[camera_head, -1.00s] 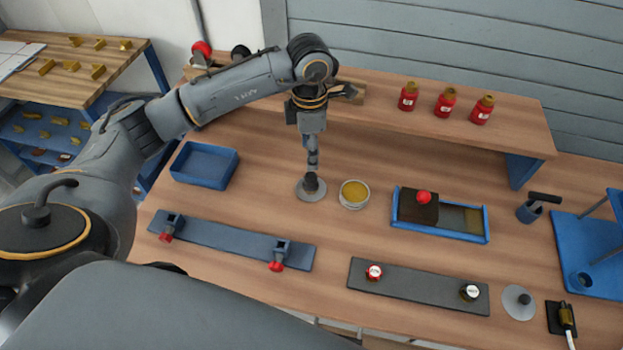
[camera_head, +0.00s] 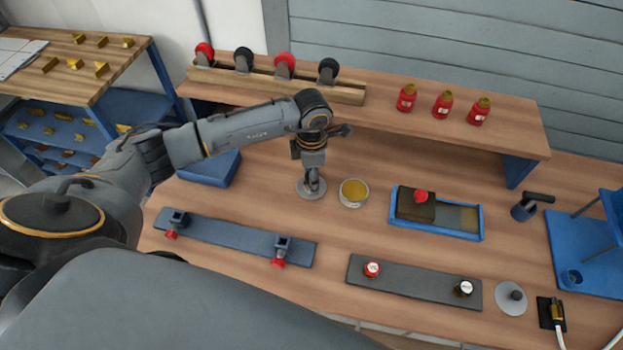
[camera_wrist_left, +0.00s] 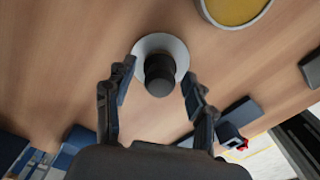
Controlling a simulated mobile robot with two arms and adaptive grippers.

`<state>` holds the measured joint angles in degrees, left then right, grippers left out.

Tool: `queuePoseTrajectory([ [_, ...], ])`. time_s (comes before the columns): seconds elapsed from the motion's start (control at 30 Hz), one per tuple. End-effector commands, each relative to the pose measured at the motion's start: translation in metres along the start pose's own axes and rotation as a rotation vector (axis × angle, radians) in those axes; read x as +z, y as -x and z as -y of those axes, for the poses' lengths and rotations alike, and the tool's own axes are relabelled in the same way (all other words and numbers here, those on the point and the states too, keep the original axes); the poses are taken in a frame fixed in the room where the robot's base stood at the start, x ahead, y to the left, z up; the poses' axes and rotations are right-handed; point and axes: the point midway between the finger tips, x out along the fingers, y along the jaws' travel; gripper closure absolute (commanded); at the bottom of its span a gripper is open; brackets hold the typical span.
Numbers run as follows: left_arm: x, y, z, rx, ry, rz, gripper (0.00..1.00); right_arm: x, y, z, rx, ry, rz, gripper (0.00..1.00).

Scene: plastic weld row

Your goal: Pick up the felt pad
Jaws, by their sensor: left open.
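The round grey disc with an upright dark knob (camera_head: 308,193), which I take to be the felt pad, lies flat on the bench. In the left wrist view the pale disc and its dark knob (camera_wrist_left: 174,49) sit between my fingers. My left gripper (camera_head: 312,180) points down over it, open, with one finger on each side of the knob. It also shows in the left wrist view (camera_wrist_left: 158,78). My right gripper is not in view.
A round dish of yellow material (camera_head: 354,192) stands close to the right of the disc. A blue bin (camera_head: 208,170) is partly behind my arm. A blue tray (camera_head: 457,234) holds a dark block with a red knob. A blue-grey rail (camera_head: 225,238) lies in front.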

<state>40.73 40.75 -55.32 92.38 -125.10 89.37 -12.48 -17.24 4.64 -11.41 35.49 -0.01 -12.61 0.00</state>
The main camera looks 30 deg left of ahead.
Motion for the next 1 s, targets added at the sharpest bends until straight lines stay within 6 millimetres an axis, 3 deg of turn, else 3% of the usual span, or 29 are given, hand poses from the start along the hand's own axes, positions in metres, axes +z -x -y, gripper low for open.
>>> queuePoseTrajectory([
  [0.03, 0.0, 0.0, 0.0, 0.0, 0.0, 0.0, 0.47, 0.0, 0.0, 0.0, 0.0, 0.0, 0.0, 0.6],
  [0.3, 0.0, 0.001, 0.0, 0.0, 0.0, 0.0, 1.0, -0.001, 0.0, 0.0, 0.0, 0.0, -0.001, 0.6],
  [0.73, 0.0, 0.008, -0.001, 0.003, 0.0, 0.002, 1.0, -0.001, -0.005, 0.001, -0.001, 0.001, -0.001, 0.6],
  [0.9, 0.001, 0.031, -0.002, 0.006, -0.001, 0.005, 1.0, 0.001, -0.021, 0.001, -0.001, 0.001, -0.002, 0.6],
  [1.0, -0.013, 0.05, 0.011, 0.005, -0.002, 0.002, 1.0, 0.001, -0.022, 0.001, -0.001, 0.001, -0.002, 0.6],
])
